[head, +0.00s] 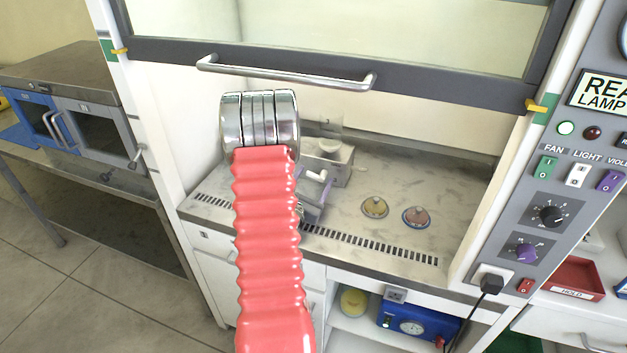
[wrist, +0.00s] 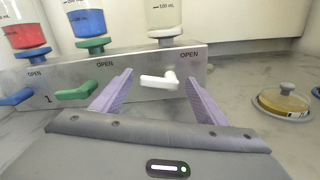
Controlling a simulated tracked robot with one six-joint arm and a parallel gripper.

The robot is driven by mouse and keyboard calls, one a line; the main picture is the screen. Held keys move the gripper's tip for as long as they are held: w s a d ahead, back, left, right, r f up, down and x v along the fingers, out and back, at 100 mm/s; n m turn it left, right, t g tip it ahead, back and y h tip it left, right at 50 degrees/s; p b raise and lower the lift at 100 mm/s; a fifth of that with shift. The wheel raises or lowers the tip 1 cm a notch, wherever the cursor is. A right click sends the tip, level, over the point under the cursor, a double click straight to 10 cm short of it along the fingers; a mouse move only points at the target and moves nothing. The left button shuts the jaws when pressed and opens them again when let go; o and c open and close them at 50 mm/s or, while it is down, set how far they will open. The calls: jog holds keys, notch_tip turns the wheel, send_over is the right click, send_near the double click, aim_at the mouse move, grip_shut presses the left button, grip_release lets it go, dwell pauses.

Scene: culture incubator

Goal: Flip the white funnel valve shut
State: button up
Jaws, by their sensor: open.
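The white funnel valve (wrist: 160,81) is on the front of a grey metal manifold (wrist: 225,52) in the wrist view. Its lever lies roughly level, pointing left from its pivot, below an OPEN label. A clear funnel (wrist: 163,18) with a white base stands above it. My gripper (wrist: 159,77) is open, with one purple finger on each side of the lever; I see no clear contact. In the head view, my gripper (head: 325,190) is at the manifold (head: 338,172), partly hidden behind my red arm.
A green valve (wrist: 76,91) and a blue valve (wrist: 16,97) sit left on the manifold, under funnels of blue and red liquid. Lidded dishes (head: 375,207) stand right on the bench. The raised sash (head: 440,84) hangs above.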

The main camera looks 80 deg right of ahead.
jog(key=c, duration=1.1)
jog(key=shift+o, duration=0.2)
jog(key=shift+f+n, duration=0.1)
jog(key=shift+n, duration=0.2)
jog(key=shift+f+n, duration=0.2)
jog(key=shift+n, duration=1.1)
jog(key=o, duration=1.1)
jog(key=shift+c, duration=0.2)
jog(key=shift+w+a, duration=0.1)
